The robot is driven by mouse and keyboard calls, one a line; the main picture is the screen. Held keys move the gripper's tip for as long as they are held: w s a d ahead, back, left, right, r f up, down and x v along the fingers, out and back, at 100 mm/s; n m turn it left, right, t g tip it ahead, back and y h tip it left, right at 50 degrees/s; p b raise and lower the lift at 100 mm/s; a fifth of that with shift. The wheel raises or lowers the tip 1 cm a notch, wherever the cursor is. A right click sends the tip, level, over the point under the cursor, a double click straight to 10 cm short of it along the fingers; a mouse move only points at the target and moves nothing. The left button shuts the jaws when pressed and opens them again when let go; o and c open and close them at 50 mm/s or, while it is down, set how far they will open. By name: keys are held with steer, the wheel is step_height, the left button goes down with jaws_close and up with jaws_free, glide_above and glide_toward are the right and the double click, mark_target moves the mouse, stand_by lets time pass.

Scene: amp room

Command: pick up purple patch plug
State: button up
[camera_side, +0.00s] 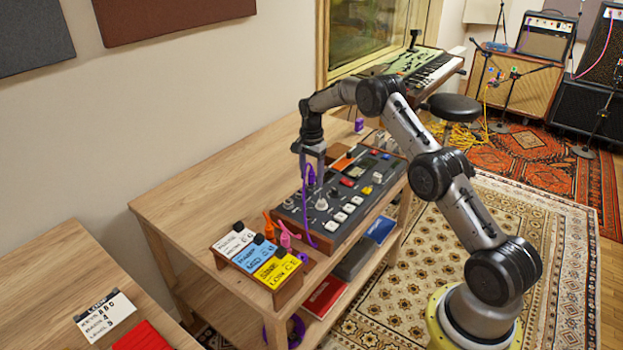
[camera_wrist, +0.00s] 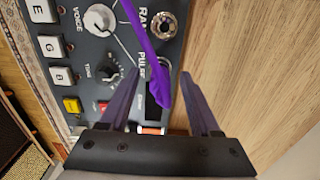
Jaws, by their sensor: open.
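The purple patch plug (camera_wrist: 160,88) shows in the wrist view with its thin purple cable running up and left from it. It lies between the two fingers of my gripper (camera_wrist: 158,74), with gaps on both sides. In the side view my gripper (camera_side: 315,184) points down over the grey panel, its fingers spread. The purple plug (camera_side: 310,174) is at the fingers, and its cable hangs down across the panel's near left edge. I cannot tell whether the plug's tip sits in a jack or is free.
The grey synth panel (camera_side: 333,226) with knobs and buttons stands on the wooden table (camera_side: 215,190). Orange (camera_side: 269,226) and pink (camera_side: 287,236) plugs stand beside a rack of labelled cards (camera_side: 258,257). Bare tabletop lies behind and left of the panel.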

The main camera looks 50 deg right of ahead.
jaws_close()
steer(key=shift+r, duration=0.15)
stand_by(0.4)
steer(key=shift+r, duration=0.65)
steer(key=s+a+r, duration=0.2)
steer(key=s+r, duration=0.3)
steer(key=s, duration=0.1)
steer(key=s+a+r, duration=0.3)
steer(key=s+r, duration=0.3)
steer(key=s, duration=0.1)
steer(key=shift+a+r, duration=0.2)
steer(key=shift+a, duration=0.05)
